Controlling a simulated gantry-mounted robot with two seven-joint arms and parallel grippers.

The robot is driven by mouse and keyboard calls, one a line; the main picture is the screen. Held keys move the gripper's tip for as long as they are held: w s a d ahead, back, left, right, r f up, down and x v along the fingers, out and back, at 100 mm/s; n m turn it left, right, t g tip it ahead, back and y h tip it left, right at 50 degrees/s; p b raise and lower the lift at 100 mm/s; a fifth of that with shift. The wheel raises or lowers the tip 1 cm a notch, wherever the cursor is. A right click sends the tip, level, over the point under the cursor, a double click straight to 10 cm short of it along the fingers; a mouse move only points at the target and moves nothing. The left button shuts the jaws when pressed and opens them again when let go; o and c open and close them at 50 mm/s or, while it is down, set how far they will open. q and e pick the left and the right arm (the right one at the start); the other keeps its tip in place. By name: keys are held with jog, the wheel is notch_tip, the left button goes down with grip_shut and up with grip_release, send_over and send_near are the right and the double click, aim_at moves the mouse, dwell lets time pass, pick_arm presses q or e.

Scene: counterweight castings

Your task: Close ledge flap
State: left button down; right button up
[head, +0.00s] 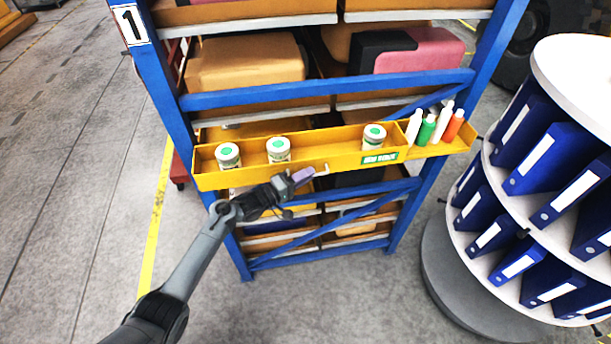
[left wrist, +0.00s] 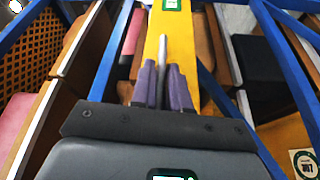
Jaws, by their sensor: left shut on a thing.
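The yellow ledge (head: 340,140) runs across the front of the blue rack, with its long front flap (head: 345,163) bearing a green label (head: 380,158). A pale bar handle (head: 323,170) stands out from the flap's face. My left gripper (head: 303,176) is at this handle, in front of the flap. In the left wrist view, the purple fingers (left wrist: 166,85) are shut on the grey handle bar (left wrist: 163,58), with the yellow flap (left wrist: 186,45) behind. The flap's hinge and exact angle cannot be made out. My right gripper is not in view.
Several white jars with green lids (head: 279,149) and several bottles (head: 428,130) stand on the ledge. The blue rack (head: 330,90) holds large boxes (head: 250,62). A round stand (head: 580,85) with blue binders is at the right. The floor (head: 75,150) at the left is clear.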

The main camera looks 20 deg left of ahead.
pick_arm(q)
jog(key=c, duration=1.2)
grip_release()
jog(key=shift+r, duration=0.1)
jog(key=shift+a, duration=0.1)
jog(key=b+v, duration=0.1)
jog(key=v, duration=0.9)
jog(key=shift+s, duration=0.4)
jog(key=shift+a, duration=0.15)
